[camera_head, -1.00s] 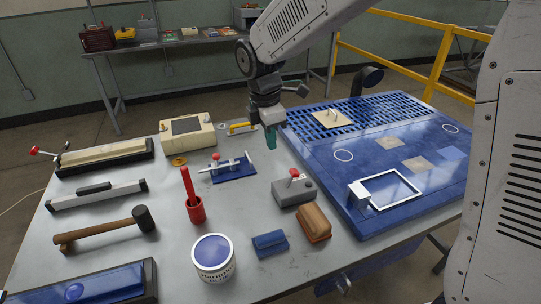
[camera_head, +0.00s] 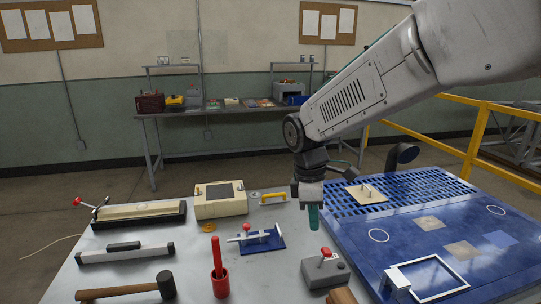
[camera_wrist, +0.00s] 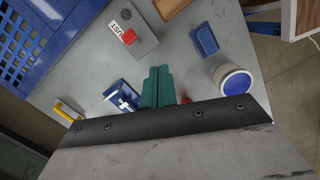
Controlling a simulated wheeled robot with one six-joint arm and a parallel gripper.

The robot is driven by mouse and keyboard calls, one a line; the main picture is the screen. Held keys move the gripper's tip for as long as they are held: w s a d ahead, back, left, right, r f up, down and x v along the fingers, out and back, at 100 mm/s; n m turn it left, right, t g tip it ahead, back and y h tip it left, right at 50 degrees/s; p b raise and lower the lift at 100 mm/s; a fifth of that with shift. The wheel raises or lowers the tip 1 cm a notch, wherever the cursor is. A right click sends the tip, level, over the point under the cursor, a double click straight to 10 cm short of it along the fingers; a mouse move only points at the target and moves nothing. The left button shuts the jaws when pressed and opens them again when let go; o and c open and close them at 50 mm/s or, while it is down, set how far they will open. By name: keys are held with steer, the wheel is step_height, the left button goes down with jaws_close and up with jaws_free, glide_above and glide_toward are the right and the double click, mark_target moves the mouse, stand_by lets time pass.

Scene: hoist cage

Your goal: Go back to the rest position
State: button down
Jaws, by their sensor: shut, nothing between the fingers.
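My gripper (camera_head: 313,217) points down over the grey table, above the gap between the blue clamp fixture (camera_head: 257,238) and the blue panel (camera_head: 440,232). Its green fingers are together and hold nothing. In the wrist view my gripper (camera_wrist: 158,77) also shows shut, with bare table below it. The fingers and palm hide part of the table there, including most of a red object (camera_wrist: 186,100).
The grey box with a red knob (camera_head: 325,270) stands close in front of my gripper. A yellow railing (camera_head: 475,145) stands behind right. A back table (camera_head: 225,110) is beyond.

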steer(key=s+d+r+m, duration=0.2)
steer(key=s+d+m, duration=0.3)
steer(key=s, duration=0.3)
steer(key=s+d+r+m+t+y, duration=0.1)
steer(key=s+d+r+m, duration=0.1)
steer(key=s+d+m, duration=0.3)
steer(key=s+d+r+m+t, duration=0.1)
steer(key=s+d+m, duration=0.4)
steer(key=s, duration=0.8)
steer(key=shift+r+m, duration=0.3)
steer(key=shift+r, duration=0.1)
steer(key=shift+s, duration=0.1)
